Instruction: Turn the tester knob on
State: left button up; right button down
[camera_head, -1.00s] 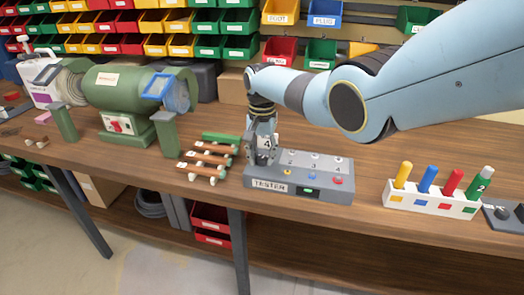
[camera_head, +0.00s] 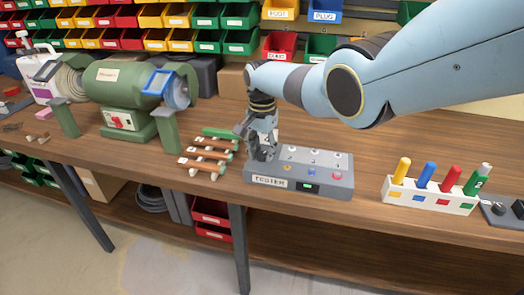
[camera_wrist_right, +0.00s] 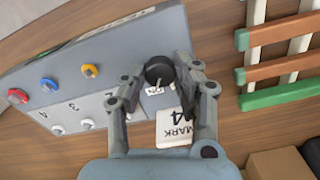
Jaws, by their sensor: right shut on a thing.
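The grey tester box (camera_head: 327,168) stands near the front edge of the wooden bench, with a "TESTER" label, a lit green display and coloured knobs on top. It also shows in the right wrist view (camera_wrist_right: 60,65). My right gripper (camera_head: 262,150) comes down over the tester's left end and hides the part beneath it. In the right wrist view, my right gripper (camera_wrist_right: 159,74) is shut on a black knob (camera_wrist_right: 158,71), with a finger on each side of it. A white pointer line shows on the knob. My left gripper is not in view.
A white holder (camera_head: 428,199) with coloured cylinders stands to the right. A green bench grinder (camera_head: 127,87) is further left. A white "MARK" label (camera_wrist_right: 176,126) shows beneath the gripper.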

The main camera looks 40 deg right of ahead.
aim_at(262, 153)
jog(key=c, duration=1)
grip_release()
notch_tip(262, 153, up, 12)
